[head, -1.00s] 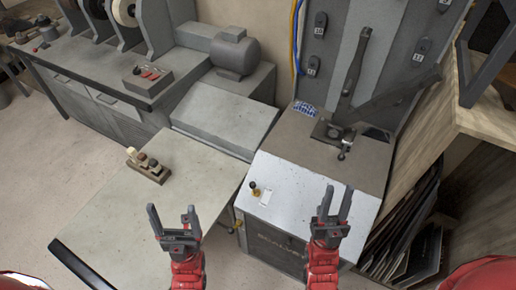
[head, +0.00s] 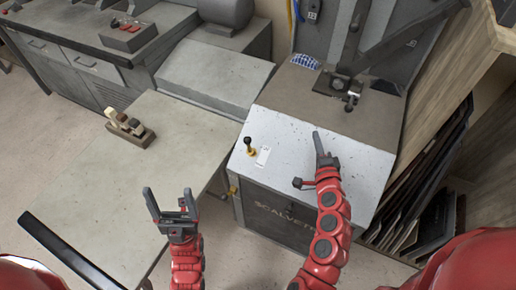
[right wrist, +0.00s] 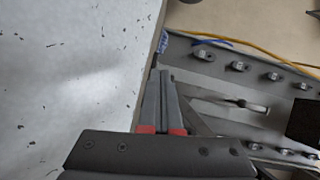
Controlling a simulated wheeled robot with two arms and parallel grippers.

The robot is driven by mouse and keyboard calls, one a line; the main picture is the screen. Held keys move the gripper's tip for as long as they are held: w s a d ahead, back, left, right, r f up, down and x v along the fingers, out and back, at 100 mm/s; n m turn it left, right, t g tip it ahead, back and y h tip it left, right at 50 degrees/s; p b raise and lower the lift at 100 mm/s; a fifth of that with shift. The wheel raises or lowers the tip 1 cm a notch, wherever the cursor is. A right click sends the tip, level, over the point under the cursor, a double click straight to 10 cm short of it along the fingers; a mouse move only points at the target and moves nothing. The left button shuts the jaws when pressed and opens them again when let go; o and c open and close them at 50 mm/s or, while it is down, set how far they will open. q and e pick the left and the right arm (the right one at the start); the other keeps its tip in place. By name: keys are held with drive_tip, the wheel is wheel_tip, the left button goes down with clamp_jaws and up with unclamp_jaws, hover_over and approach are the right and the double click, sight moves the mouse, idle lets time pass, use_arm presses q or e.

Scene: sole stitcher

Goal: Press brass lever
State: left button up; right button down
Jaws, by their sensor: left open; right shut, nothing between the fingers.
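The brass lever (head: 250,146) is a small brass fitting with a black knob on the pale, sloped front panel of the stitching machine (head: 285,165), beside a small white label. My right gripper (head: 317,135) is shut and empty over the right part of that panel, to the right of the lever and apart from it. In the right wrist view its closed fingers (right wrist: 161,76) point toward the machine's back; the lever is not seen there. My left gripper (head: 168,193) is open and empty, in front of the machine's left side, near the bench edge.
A dark arm (head: 400,45) rises from the machine's top. A wooden rack (head: 455,120) with upright sheets stands close on the right. The panel around the lever is clear.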

sight(248, 146)
drive_tip(key=a+y, duration=0.1)
drive_tip(key=a+f+y+b, duration=0.1)
drive_tip(key=a+y+b, duration=0.1)
drive_tip(key=a, duration=0.1)
drive_tip(key=shift+s+f+n+g, duration=0.25)
drive_tip(key=shift+s+n+g, duration=0.05)
drive_tip(key=shift+s, duration=0.05)
drive_tip(key=s+a+n+g+y+b, duration=0.1)
drive_tip(key=s+a+n+y+b, duration=0.1)
drive_tip(key=a+y, duration=0.3)
drive_tip(key=shift+s+a+r+g, duration=0.4)
drive_tip(key=shift+s+a, duration=0.1)
drive_tip(key=shift+s, duration=0.2)
drive_tip(key=x, duration=1)
drive_tip(key=shift+a+r, duration=0.1)
drive_tip(key=shift+a, duration=0.05)
drive_tip(key=shift+s+a+r+p, duration=0.15)
drive_tip(key=shift+s+a+p, duration=0.15)
drive_tip(key=shift+s+a, duration=0.4)
drive_tip(key=shift+s+a+r+p, duration=0.15)
drive_tip(key=shift+s+a+p, duration=0.15)
drive_tip(key=shift+s+a, duration=0.4)
drive_tip(key=shift+s+d, duration=0.1)
drive_tip(key=shift+d, duration=0.1)
